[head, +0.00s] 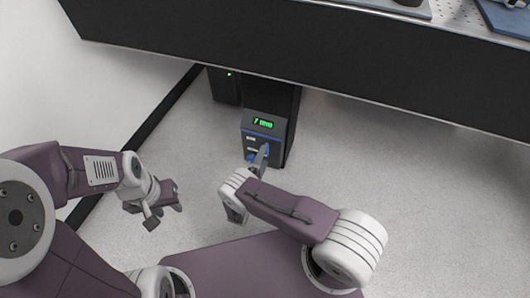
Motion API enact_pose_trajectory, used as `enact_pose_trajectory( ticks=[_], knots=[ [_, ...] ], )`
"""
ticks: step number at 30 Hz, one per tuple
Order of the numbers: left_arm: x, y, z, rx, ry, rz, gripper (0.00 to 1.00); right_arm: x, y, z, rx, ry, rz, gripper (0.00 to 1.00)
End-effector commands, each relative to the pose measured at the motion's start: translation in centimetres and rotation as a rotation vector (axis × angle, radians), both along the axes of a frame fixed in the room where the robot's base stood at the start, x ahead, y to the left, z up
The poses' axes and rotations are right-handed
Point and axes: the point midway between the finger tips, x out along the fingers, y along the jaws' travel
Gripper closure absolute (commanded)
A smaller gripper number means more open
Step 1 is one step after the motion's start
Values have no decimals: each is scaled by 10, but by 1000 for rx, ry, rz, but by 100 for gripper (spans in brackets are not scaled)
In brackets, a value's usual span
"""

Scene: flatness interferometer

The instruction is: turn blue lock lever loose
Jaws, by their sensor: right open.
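A dark floor-standing unit (270,122) with a green lit display (263,123) stands under the bench. Blue parts show low on its front, and the blue lock lever (251,157) seems to be among them, small and partly covered by my gripper. My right gripper (262,158) is open at the front of the unit, with its fingers over or beside the blue parts. I cannot tell whether it touches the lever. My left gripper (166,207) hangs over the floor to the left, well apart from the unit, and holds nothing that I can see.
A long black-sided bench (330,70) overhangs the unit. Another dark box (223,86) with a small green light stands behind it to the left. A white wall (110,90) with a black skirting closes the left side. The pale floor (430,190) to the right is clear.

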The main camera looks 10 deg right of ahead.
Motion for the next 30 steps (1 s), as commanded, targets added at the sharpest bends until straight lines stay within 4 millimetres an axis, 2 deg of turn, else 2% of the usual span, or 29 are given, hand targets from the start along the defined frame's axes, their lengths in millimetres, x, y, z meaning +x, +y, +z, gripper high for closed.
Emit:
enact_pose_trajectory(
  ticks=[1,6,9,26,28,30],
  knots=[
    [0,0,11,0,0,0,64,-10,9,6,-1,1,8,13],
    [0,0,20,0,0,0,64,-37,26,3,0,-1,5,13],
    [0,0,21,0,0,0,64,-46,32,2,0,-1,3,13],
    [0,0,21,0,0,0,64,-49,33,1,0,0,-1,13],
    [0,0,22,0,0,0,64,-47,29,5,-1,14,-29,13],
    [0,0,23,0,0,0,64,-44,15,18,2,62,-124,13]
  ],
)
